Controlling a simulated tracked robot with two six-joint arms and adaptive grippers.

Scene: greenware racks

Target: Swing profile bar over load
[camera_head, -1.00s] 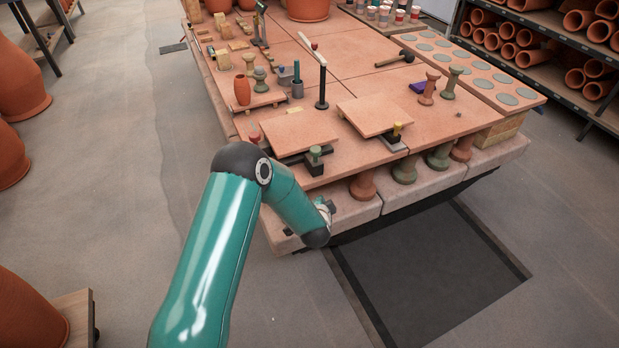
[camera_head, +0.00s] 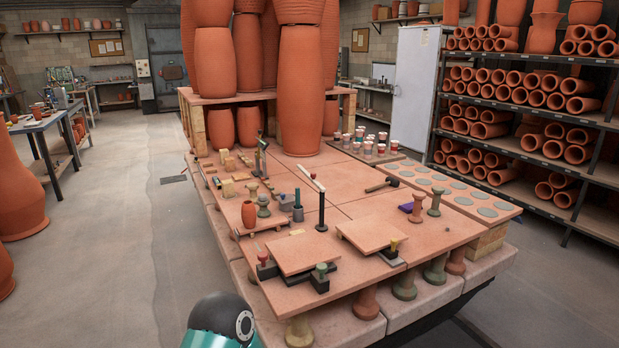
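A slim pale bar with a red tip (camera_head: 310,177) sits on top of an upright black post (camera_head: 322,212) near the middle of the terracotta-coloured deck (camera_head: 290,225); it looks like the profile bar. It points back and left, over bare deck. The load of tall terracotta pots (camera_head: 300,95) stands behind it, on the deck and on a raised shelf (camera_head: 345,92). Only a teal and black joint of my arm (camera_head: 222,328) shows at the bottom, left of the deck's front corner. Neither gripper is in view.
Two square slabs on clamps, the left one (camera_head: 302,255) and the right one (camera_head: 372,236), lie near the front edge. Pipe racks (camera_head: 530,120) line the right; floor at left is open.

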